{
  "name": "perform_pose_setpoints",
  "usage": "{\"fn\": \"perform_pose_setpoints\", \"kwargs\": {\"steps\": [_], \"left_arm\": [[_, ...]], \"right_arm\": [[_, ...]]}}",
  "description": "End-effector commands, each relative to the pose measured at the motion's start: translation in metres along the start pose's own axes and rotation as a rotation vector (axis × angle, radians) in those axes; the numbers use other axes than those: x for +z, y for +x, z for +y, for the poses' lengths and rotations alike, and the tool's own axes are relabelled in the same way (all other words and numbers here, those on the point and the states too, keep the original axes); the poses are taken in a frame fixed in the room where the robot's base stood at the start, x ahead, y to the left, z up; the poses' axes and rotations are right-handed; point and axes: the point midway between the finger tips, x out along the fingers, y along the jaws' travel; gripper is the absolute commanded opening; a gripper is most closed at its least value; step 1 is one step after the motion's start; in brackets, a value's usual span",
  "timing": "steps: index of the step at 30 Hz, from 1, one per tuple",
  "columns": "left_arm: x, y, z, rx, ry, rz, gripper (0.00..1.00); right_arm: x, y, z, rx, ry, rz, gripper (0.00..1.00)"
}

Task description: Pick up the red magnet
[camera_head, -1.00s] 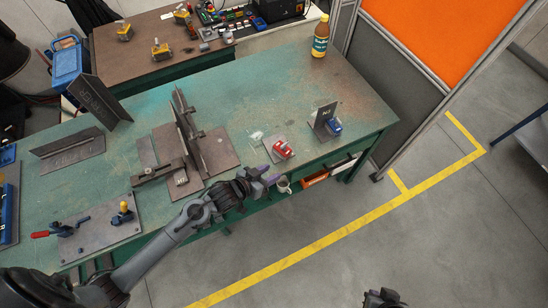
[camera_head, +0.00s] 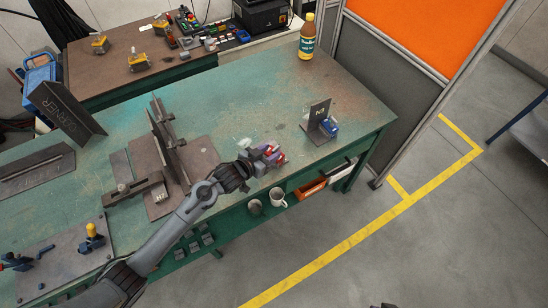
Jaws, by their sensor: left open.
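The red magnet (camera_head: 279,157) sits near the front edge of the green table (camera_head: 232,104), on the right half. My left gripper (camera_head: 265,156) is open and right at the magnet, covering its left part and the plate under it. I cannot tell whether the fingers touch it or straddle it. My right gripper (camera_head: 383,306) shows only as a small dark tip at the bottom edge, too little to read its jaws.
A blue magnet (camera_head: 330,128) stands by an upright plate (camera_head: 317,115) to the right. A steel fixture (camera_head: 168,142) stands left of my gripper. A bottle (camera_head: 307,38) is at the back edge. Mugs (camera_head: 278,197) and an orange bin (camera_head: 309,188) sit below the tabletop.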

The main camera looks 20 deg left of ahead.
Motion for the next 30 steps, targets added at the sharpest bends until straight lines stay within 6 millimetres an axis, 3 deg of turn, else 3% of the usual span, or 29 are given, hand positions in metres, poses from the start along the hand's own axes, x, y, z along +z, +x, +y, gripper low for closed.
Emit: {"fn": "perform_pose_setpoints", "kwargs": {"steps": [5,15,25,26,30], "left_arm": [[-0.001,0.009,0.001,0.0,0.0,0.001,0.44],[-0.002,0.049,0.005,0.0,-0.001,-0.001,0.44],[-0.003,0.055,0.004,0.0,0.001,-0.001,0.44],[-0.003,0.055,0.004,0.0,0.0,-0.001,0.42],[-0.003,0.054,0.004,0.0,0.0,-0.001,0.21]], "right_arm": [[0.001,0.002,0.0,0.001,-0.001,0.0,0.0],[0.004,0.011,0.0,0.001,-0.002,-0.001,0.0],[0.004,0.011,0.0,0.001,-0.002,-0.001,0.0],[0.004,0.011,0.0,0.001,-0.002,-0.001,0.0],[0.004,0.011,0.0,0.001,-0.002,-0.001,0.0]]}}
